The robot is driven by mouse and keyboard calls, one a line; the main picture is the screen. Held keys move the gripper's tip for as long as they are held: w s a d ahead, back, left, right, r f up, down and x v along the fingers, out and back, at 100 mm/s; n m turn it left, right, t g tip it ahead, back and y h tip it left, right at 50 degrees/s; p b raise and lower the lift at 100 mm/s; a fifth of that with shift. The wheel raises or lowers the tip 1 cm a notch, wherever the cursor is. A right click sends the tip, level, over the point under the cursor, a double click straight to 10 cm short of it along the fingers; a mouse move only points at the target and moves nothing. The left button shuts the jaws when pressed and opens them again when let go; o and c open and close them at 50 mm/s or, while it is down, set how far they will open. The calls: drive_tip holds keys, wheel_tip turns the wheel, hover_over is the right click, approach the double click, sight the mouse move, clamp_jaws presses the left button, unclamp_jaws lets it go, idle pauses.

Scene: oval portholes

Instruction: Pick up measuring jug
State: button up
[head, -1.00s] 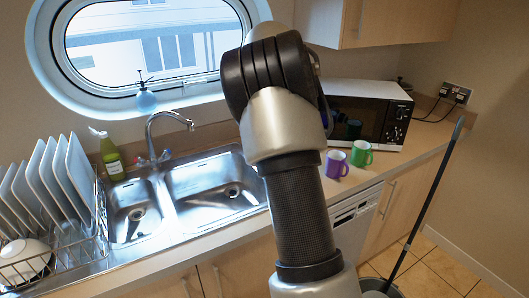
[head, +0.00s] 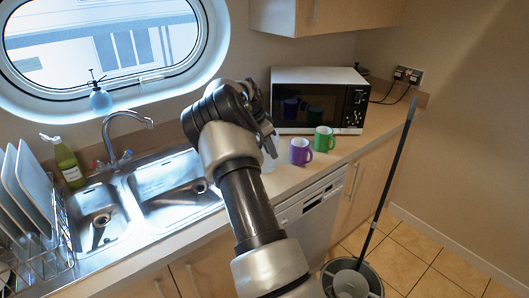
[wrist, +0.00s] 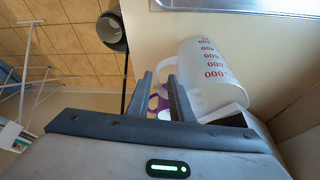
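The measuring jug (wrist: 208,72) is translucent white with red markings. In the wrist view it is just right of and beyond my gripper (wrist: 160,80), with its handle near the fingertips. In the head view only a pale part of the jug (head: 269,156) shows on the counter, behind my arm and left of the purple mug. My gripper is open, its two fingers apart; I cannot tell whether the handle lies between them. In the head view my wrist hides most of the gripper.
A purple mug (head: 301,151) and a green mug (head: 324,139) stand right of the jug, in front of the microwave (head: 320,100). The sink (head: 170,190) is to the left. A mop bucket (head: 352,280) with a long handle stands on the floor at right.

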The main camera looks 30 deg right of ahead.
drive_tip(key=shift+d+p+x, duration=0.15)
drive_tip(key=shift+p+x, duration=0.1)
drive_tip(key=shift+x, duration=1.1)
drive_tip(key=shift+d+p+x, duration=0.2)
drive_tip(key=shift+x, duration=1.15)
drive_tip(key=shift+s+r, duration=0.15)
drive_tip(key=shift+r, duration=0.05)
clamp_jaws()
